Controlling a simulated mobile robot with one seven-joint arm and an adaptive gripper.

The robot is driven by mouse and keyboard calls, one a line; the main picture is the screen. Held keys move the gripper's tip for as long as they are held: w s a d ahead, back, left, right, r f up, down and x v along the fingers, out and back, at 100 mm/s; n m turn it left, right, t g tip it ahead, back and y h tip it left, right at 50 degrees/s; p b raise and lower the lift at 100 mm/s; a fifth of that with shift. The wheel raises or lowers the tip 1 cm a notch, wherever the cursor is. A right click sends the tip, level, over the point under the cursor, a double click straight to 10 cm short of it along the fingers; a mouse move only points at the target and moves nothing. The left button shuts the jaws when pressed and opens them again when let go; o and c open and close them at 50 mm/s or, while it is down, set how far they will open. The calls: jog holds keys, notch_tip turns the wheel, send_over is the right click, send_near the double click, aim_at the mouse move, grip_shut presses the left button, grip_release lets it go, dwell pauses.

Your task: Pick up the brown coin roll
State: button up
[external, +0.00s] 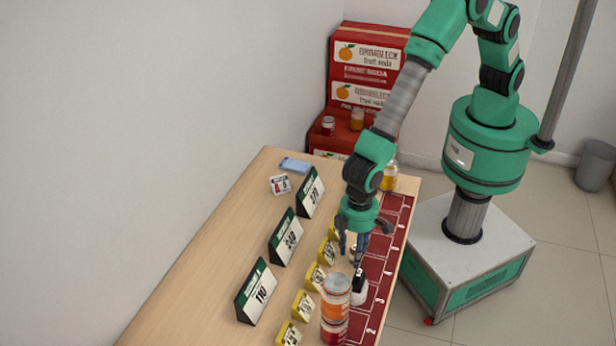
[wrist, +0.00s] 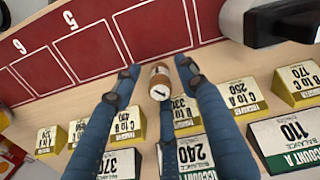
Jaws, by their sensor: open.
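The brown coin roll (wrist: 160,82) shows in the wrist view as a small brown cylinder with a pale band and a white end with a dark mark. It stands on the wooden counter between the red mat and the yellow tags. My gripper (wrist: 158,69) is open, with one blue finger on each side of the roll in the picture. I cannot tell whether the fingers are level with it or above it. In the external view my gripper (external: 352,250) points down over the counter beside the mat; the roll is not clear there.
Yellow tags (external: 316,276) and green account signs (external: 285,236) line the counter. The numbered red mat (wrist: 85,50) is mostly bare. A yellow-filled jar (external: 389,178) stands at the far end.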

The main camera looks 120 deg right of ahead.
aim_at(355, 248)
jog(key=shift+f, duration=0.1)
dwell(0.5)
grip_shut()
jog(key=shift+w+r, duration=0.1)
jog(key=shift+r, duration=0.6)
notch_tip(355, 248, up, 2)
jog(key=shift+r+p, duration=0.1)
jog(key=shift+p, duration=0.5)
jog(key=s+d, duration=0.1)
jog(key=s, duration=0.4)
jog(key=s+d+r+p, duration=0.1)
jog(key=s+d, duration=0.1)
jog(key=s, duration=0.3)
jog(key=s+d+p, duration=0.1)
jog(key=s+d, duration=0.1)
jog(key=s, duration=0.3)
jog(key=shift+s+r, duration=0.15)
jog(key=shift+r, duration=0.05)
